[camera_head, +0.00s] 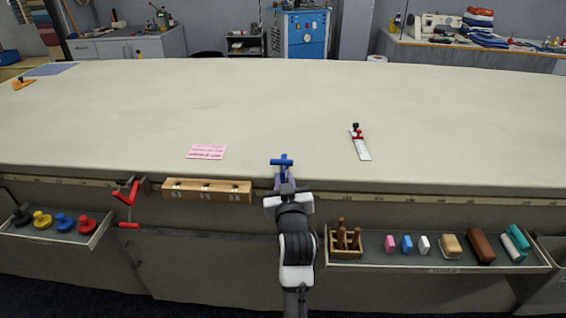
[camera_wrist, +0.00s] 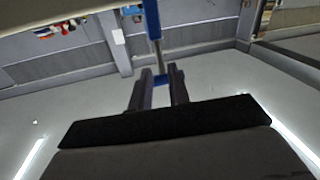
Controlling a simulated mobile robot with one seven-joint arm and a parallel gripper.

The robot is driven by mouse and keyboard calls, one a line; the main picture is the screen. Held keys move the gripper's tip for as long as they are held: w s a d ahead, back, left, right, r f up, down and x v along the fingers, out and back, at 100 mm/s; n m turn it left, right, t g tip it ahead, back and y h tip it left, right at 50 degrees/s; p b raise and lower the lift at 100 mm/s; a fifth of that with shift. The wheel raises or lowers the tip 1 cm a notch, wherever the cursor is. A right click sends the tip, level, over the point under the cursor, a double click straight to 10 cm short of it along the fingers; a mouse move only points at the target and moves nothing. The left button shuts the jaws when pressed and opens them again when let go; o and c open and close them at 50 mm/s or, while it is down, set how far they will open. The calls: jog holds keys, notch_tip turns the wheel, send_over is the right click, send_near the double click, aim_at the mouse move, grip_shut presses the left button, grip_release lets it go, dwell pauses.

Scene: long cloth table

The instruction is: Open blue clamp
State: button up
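The blue clamp (camera_head: 281,160) is at the table's front edge, near the middle. Its blue top shows above the tabletop, and my arm hides its lower part. My gripper (camera_head: 284,183) is right below the clamp's top.
A red clamp (camera_head: 130,195) hangs on the table edge at left, next to a wooden block (camera_head: 207,190). A pink card (camera_head: 207,152) and a metal tool (camera_head: 360,144) lie on the tabletop (camera_head: 120,120). An open drawer (camera_head: 440,267) juts out at right, another (camera_head: 60,237) at left.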

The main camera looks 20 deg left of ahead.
aim_at(282, 169)
jog(key=p+x, duration=0.1)
jog(key=x, duration=0.5)
jog(key=shift+s, duration=0.1)
grip_shut()
